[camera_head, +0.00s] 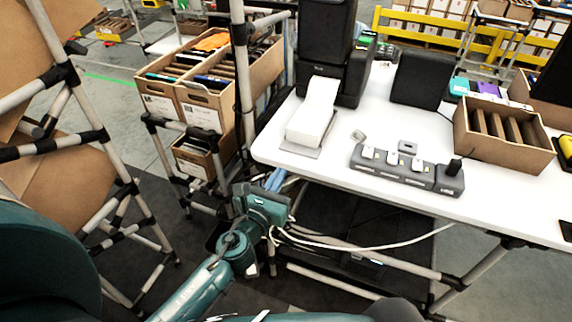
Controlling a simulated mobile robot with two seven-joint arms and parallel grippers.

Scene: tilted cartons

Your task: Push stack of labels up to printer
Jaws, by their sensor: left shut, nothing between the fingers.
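The stack of white labels (308,125) lies on a thin grey plate near the left end of the white table. A strip of white labels (321,93) rises from it toward the black printer (350,80) behind it. A gap shows between the stack and the printer's base, bridged by the strip. My left gripper (275,181) is at the table's left front corner, below and in front of the stack and apart from it. It is shut and empty; its fingertips are small and partly unclear. My right gripper is not in view.
A grey charger block (392,170) and a cardboard divider box (503,133) stand on the white table (330,165) to the right. White cables hang under its front edge. A rack upright (242,90) and cartons (200,95) are at left.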

